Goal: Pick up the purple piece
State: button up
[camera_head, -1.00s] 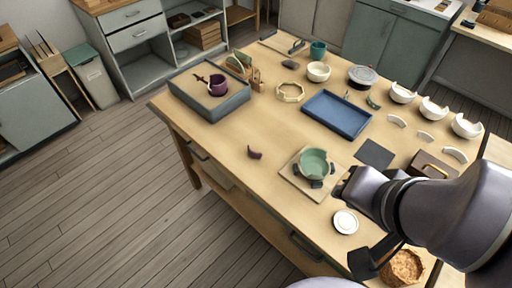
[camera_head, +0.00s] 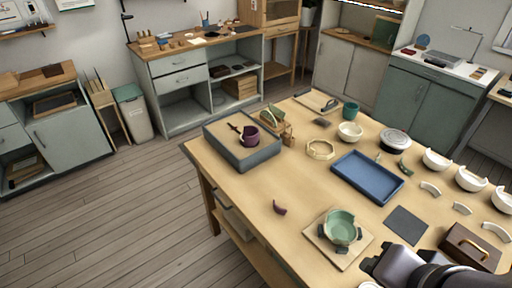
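A small curved purple piece (camera_head: 280,208) lies on the bare wooden table, left of the green bowl. A purple cup (camera_head: 250,136) with a broken-looking rim sits on the grey box-like stand at the table's far left corner. My gripper (camera_head: 372,264) is at the lower right, near the board under the green bowl and well apart from the purple piece. Its fingers are too small and dark to tell whether they are open or shut.
The green bowl (camera_head: 341,226) stands on a square board right of the piece. A blue tray (camera_head: 367,178), a wooden ring (camera_head: 320,149) and several white broken bowls are farther back and right. The table around the purple piece is clear.

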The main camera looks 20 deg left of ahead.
aim_at(283, 212)
jog(key=i+j, duration=0.1)
jog(key=j, duration=0.25)
jog(key=i+j, duration=0.15)
jog(key=j, duration=0.2)
jog(key=i+j, duration=0.1)
jog(key=j, duration=0.25)
jog(key=i+j, duration=0.1)
jog(key=j, duration=0.25)
jog(key=i+j+u, duration=0.1)
jog(key=j, duration=0.25)
